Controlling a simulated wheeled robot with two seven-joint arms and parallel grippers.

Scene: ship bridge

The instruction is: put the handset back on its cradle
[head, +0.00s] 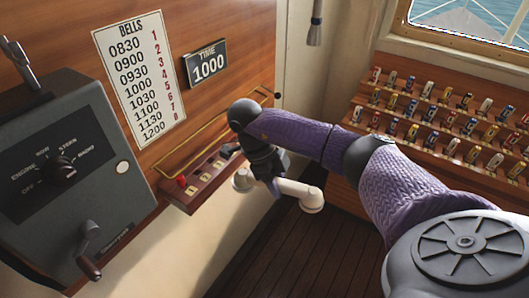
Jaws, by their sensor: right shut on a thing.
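The handset (299,192) is a white bar with round ends. It hangs in the air below a narrow wooden shelf, in the middle of the head view. My right gripper (274,182) is shut around it, near its left part, and hides some of it. A dark grey box (95,135) with a selector dial (58,169) stands at the left. A dark hooked piece (18,62) sits on its top edge and another (88,252) on its lower front. These look like the cradle, but I cannot tell for sure. My left gripper is not in view.
The wooden shelf (176,198) with small switches and a brass rail juts from the wall between box and handset. A bells board (139,78) and a time plate (206,64) hang above. A rack (446,120) of small coloured items is at the right. Floor below is clear.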

